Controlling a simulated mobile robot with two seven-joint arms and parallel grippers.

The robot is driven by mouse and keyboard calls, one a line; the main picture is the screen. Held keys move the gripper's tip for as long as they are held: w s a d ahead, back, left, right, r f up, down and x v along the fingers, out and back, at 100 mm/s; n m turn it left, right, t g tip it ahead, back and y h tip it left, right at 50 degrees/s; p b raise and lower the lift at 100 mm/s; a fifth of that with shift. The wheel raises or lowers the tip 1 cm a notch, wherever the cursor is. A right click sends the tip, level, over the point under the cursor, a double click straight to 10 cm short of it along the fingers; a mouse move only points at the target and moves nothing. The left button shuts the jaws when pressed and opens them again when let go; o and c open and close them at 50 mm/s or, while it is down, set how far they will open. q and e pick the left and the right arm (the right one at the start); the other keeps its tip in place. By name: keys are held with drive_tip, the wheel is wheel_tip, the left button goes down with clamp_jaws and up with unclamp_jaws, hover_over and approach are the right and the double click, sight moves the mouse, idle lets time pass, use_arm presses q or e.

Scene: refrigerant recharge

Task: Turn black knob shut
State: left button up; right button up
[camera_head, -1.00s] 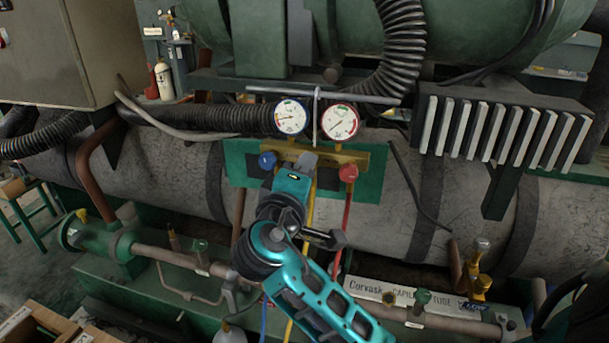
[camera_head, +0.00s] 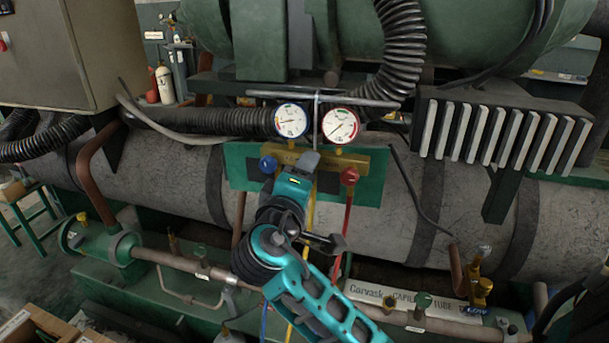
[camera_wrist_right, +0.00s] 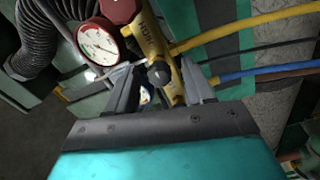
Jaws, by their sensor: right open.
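The black knob (camera_wrist_right: 158,73) sits on the brass gauge manifold (camera_wrist_right: 150,38) in the right wrist view. My right gripper (camera_wrist_right: 159,82) is open, with one finger on each side of the knob. I cannot tell whether either finger touches it. In the head view my right gripper (camera_head: 308,162) is at the middle of the manifold (camera_head: 348,157) and hides the black knob. The blue knob (camera_head: 267,164) is left of the gripper and the red knob (camera_head: 349,176) is right of it. My left gripper is not in view.
A blue-rimmed gauge (camera_head: 291,121) and a red-rimmed gauge (camera_head: 340,126) stand above the manifold. A black corrugated hose (camera_head: 403,45) hangs above, and a finned block (camera_head: 505,130) is to the right.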

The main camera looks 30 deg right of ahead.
drive_tip(key=v, duration=0.7)
drive_tip(key=shift+s+a, duration=0.15)
drive_tip(key=shift+s, duration=0.05)
drive_tip(key=shift+f, duration=0.15)
drive_tip(key=a+f+n+y, duration=0.35)
drive_tip(key=f+y, duration=0.65)
drive_tip(key=f, duration=0.9)
drive_tip(key=s+a+f+m+y, duration=0.2)
drive_tip(key=s+f+m+y, duration=0.3)
drive_tip(key=s+f, duration=0.6)
drive_tip(key=shift+s+a+m+g+y+p, duration=0.15)
drive_tip(key=shift+s+m+g+y+p, duration=0.3)
drive_tip(key=shift+m, duration=0.2)
drive_tip(key=shift+f, duration=0.15)
